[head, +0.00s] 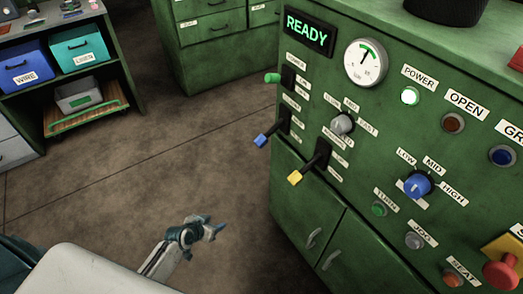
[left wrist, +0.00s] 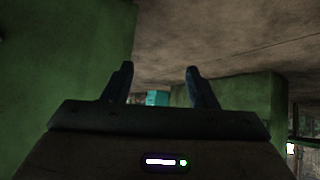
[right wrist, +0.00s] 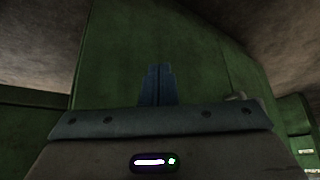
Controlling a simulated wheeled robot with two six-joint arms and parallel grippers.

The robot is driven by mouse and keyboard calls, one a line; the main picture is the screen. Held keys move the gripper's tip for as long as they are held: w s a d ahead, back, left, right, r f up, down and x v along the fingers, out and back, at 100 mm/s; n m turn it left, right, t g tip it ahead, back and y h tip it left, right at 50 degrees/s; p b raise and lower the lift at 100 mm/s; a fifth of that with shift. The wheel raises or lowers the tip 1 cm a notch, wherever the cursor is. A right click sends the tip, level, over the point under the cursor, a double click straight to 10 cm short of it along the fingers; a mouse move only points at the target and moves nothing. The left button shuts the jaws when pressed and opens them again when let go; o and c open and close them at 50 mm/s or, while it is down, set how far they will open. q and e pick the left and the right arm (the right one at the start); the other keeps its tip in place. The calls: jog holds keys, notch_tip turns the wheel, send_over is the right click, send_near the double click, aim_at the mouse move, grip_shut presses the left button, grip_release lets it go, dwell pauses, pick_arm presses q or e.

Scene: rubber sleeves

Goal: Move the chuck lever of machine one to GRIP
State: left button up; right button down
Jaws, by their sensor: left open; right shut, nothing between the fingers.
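The green machine (head: 305,205) stands at the right in the head view, with a display reading READY (head: 309,30). Its left part carries a lever with a green tip (head: 272,78), one with a blue tip (head: 262,140) and one with a yellow tip (head: 295,178). Their small labels are too blurred to read, so I cannot tell which is the chuck lever. My left gripper (head: 216,230) is below and left of the levers, apart from the machine. In the left wrist view it is open and empty (left wrist: 160,70). My right gripper (right wrist: 157,68) is shut and empty, outside the head view.
The panel also has a gauge (head: 365,63), a blue LOW/MID/HIGH knob (head: 418,184), several buttons and a red button (head: 501,272). Shelves with a blue WIRE bin (head: 24,66) and a teal bin (head: 80,47) stand at the back left. The floor (head: 130,150) between is clear.

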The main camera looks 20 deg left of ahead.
pick_arm(q)
jog(key=w+d+r+m+t+h+b, duration=0.2)
jog(key=w+r+t+b, duration=0.15)
jog(key=w+r, duration=0.65)
jog(key=m+t+h+b, duration=0.3)
jog(key=m+h+b, duration=0.1)
jog(key=h+b, duration=0.15)
send_near(264, 140)
notch_tip(264, 140, down, 2)
jog(key=w+a, duration=0.1)
jog(key=shift+g, duration=0.25)
jog(key=x, duration=0.3)
jog(key=p+x, duration=0.1)
jog(key=x, duration=0.3)
jog(key=p+x, duration=0.1)
jog(key=x, duration=0.2)
jog(key=shift+w+d+r, duration=0.2)
jog(key=shift+w+r, duration=0.1)
jog(key=shift+w, duration=0.05)
pick_arm(e)
jog(key=w+a+r+t, duration=0.1)
jog(key=a+r, duration=0.1)
jog(key=r, duration=0.7)
jog(key=a+r+t+y, duration=0.1)
jog(key=a+r+t, duration=0.1)
jog(key=r, duration=0.8)
jog(key=shift+w, duration=0.4)
pick_arm(q)
grip_shut()
